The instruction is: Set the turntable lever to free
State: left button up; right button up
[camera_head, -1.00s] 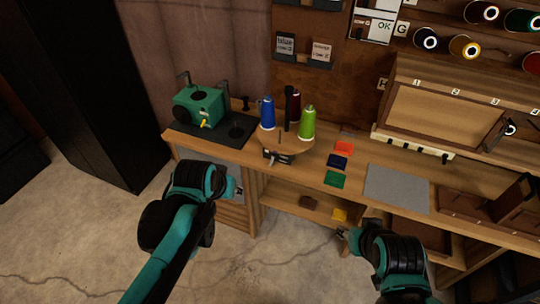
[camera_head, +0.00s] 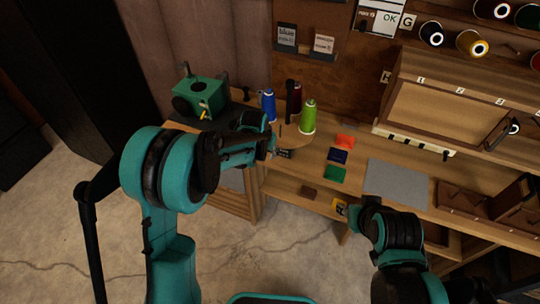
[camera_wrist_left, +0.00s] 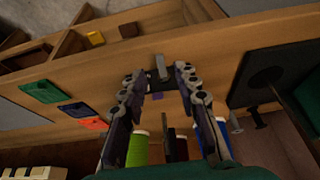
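The round wooden turntable (camera_head: 294,138) stands on the bench with blue (camera_head: 269,106), dark red (camera_head: 294,97) and green (camera_head: 308,116) spools on it. Its small dark lever fitting (camera_head: 285,154) is at the front edge, partly hidden by my left gripper (camera_head: 273,145). In the left wrist view, a grey upright lever (camera_wrist_left: 161,68) shows just past and between the fingertips of my left gripper (camera_wrist_left: 156,76). The fingers are apart with nothing held. I cannot tell the lever's setting or whether a finger touches it. My right gripper (camera_head: 349,209) is low by the shelf; its fingers are unclear.
A green machine (camera_head: 201,98) on a dark base stands left of the turntable. Orange, navy and green cards (camera_head: 334,174) and a grey mat (camera_head: 397,184) lie to the right. Brown and yellow blocks (camera_wrist_left: 95,38) lie on the lower shelf.

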aim_at(271, 156)
pick_arm(q)
jog(key=b+x, duration=0.1)
jog(key=x, duration=0.4)
grip_shut()
jog(key=shift+r, duration=0.1)
